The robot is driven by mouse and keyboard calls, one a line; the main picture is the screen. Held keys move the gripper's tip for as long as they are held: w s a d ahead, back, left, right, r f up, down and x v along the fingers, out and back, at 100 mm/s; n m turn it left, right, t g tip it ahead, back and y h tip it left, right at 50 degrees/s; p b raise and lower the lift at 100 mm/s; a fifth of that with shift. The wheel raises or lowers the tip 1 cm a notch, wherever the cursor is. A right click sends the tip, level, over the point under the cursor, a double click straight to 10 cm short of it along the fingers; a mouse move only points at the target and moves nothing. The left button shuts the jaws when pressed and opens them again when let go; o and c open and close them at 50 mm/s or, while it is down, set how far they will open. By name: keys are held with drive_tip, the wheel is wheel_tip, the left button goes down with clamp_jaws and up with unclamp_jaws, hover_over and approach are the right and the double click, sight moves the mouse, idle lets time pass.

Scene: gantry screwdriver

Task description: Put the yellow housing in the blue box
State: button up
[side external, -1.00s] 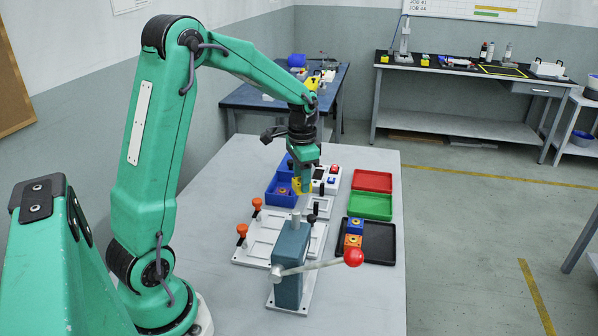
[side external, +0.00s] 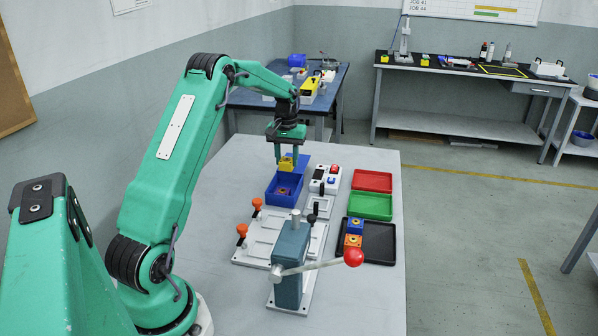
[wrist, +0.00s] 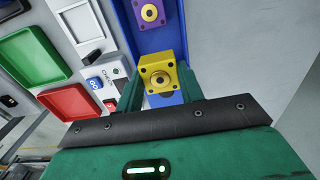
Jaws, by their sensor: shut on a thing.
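The yellow housing (side external: 286,164) is a small block with a round bore on top. My gripper (side external: 288,155) is shut on it and holds it over the far part of the blue box (side external: 284,198). In the wrist view the yellow housing (wrist: 158,77) sits between my green fingers, with the blue box (wrist: 178,38) behind it. A purple housing (wrist: 150,13) lies in the box's nearer compartment; it also shows in the side view (side external: 284,191). The far compartment is partly hidden behind the held housing.
Right of the blue box stand a white control box (side external: 325,179), a red tray (side external: 372,181) and a green tray (side external: 370,206). A black tray (side external: 378,243) holds a blue and an orange housing. A grey press with a red-knobbed lever (side external: 353,257) stands in front, beside a white fixture plate (side external: 270,244).

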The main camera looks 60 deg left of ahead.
sight(287, 159)
drive_tip(key=shift+f, duration=0.1)
drive_tip(key=shift+f, duration=2.85)
drive_tip(key=shift+f, duration=0.7)
idle(0.8)
drive_tip(key=o, duration=1.1)
drive_tip(key=shift+o, duration=0.4)
drive_tip(key=shift+r, duration=0.15)
drive_tip(key=shift+r, duration=3.85)
